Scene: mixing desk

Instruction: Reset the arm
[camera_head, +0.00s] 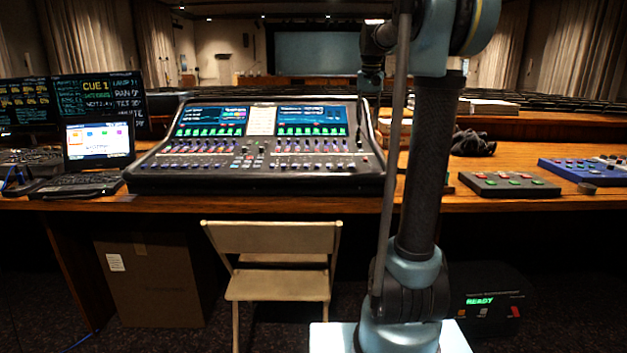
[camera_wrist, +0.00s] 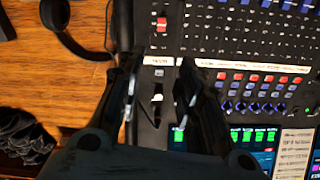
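My gripper (camera_wrist: 160,62) shows in the wrist view with its two dark fingers apart and nothing seen held between them. It hangs over the side strip of the mixing desk, with a small white-topped lever (camera_wrist: 157,98) and a white label strip visible in the gap. A red switch (camera_wrist: 161,23) lies just past the fingertips. In the head view, my arm rises at right of centre and its end hangs at the right edge of the mixing desk (camera_head: 260,182); the fingertips are too dark there to make out.
A folding chair (camera_head: 275,268) stands before the wooden table (camera_head: 520,158). A laptop (camera_head: 98,145) is at left. A grey button box (camera_head: 508,185), a blue panel (camera_head: 585,172) and a black bundle (camera_head: 473,142) lie at right. A black box (camera_head: 490,300) reading READY sits below.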

